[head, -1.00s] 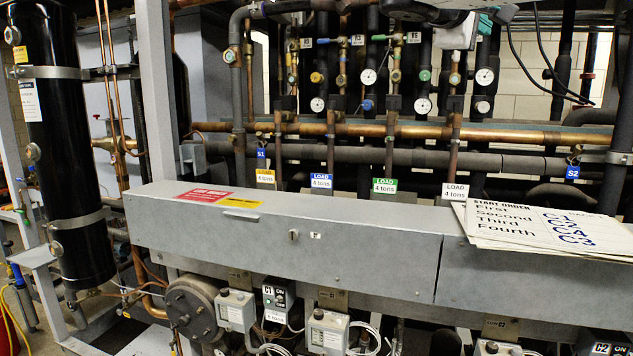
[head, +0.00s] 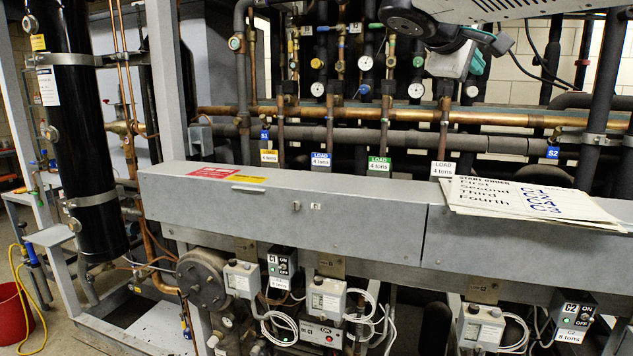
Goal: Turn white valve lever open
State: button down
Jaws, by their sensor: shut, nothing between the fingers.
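The white-labelled load line (head: 442,169) is the rightmost of the tagged lines, and its tag reads LOAD 4 tons. A white cap (head: 472,91) shows beside that line. The upper part of the line, where the neighbouring lines carry their small handles, is hidden behind my arm, so I cannot make out the white valve lever. My gripper (head: 487,45) is at the upper right, in front of the pipes and partly covered by my own wrist. It is shut, with nothing seen in it. I see no contact with the valve.
A grey metal trough (head: 285,215) runs across the front below the valves. Order signs (head: 530,200) lie on its right end. Copper (head: 330,112) and dark insulated pipes cross behind the tags. A black cylinder (head: 80,140) and red bucket (head: 12,312) are at left.

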jog(key=s+d+f+m+g+y, duration=0.1)
jog(key=s+f+g+y, duration=0.15)
jog(key=s+f, duration=0.55)
jog(key=s+f+m+g+y, duration=0.1)
jog(key=s+f+g+y, duration=0.2)
jog(key=f, duration=0.8)
jog(key=s+a+f+m+g+y, duration=0.1)
jog(key=s+f+m+y, duration=0.1)
jog(key=s+f, duration=0.6)
jog(key=s+f+m+g+y, duration=0.1)
jog(key=s+f+m+y, duration=0.1)
jog(key=s+f, duration=0.6)
jog(key=s+y, duration=0.1)
jog(key=s, duration=0.4)
jog(key=shift+a+m, duration=0.35)
jog(key=shift+m, duration=0.05)
jog(key=shift+f+y, duration=0.1)
jog(key=shift+y, duration=0.15)
